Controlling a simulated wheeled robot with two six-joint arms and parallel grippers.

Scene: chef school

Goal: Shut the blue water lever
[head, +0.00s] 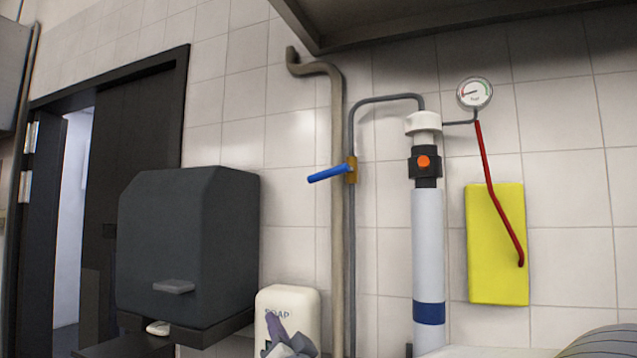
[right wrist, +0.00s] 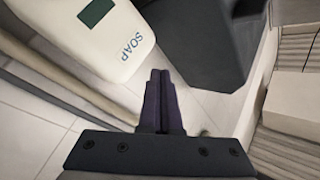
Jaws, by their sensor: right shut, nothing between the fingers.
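The blue water lever (head: 327,174) sits on a brass-coloured valve (head: 351,170) on a thin grey vertical pipe. The lever sticks out to the left, roughly across the pipe, with its free end a little lower. My right gripper (head: 271,318) is at the bottom of the head view, in front of the soap dispenser and well below and left of the lever. Its dark purple fingers are together and empty, as the right wrist view (right wrist: 160,75) also shows. The lever is not in the right wrist view. My left gripper does not show.
A white soap dispenser (head: 300,300) hangs behind my right gripper. A dark dispenser box (head: 180,240) is to its left. A thicker beige pipe (head: 337,240) runs beside the valve pipe. A filter cylinder (head: 427,250), gauge (head: 474,93), red tube (head: 495,190) and yellow panel (head: 482,245) are right.

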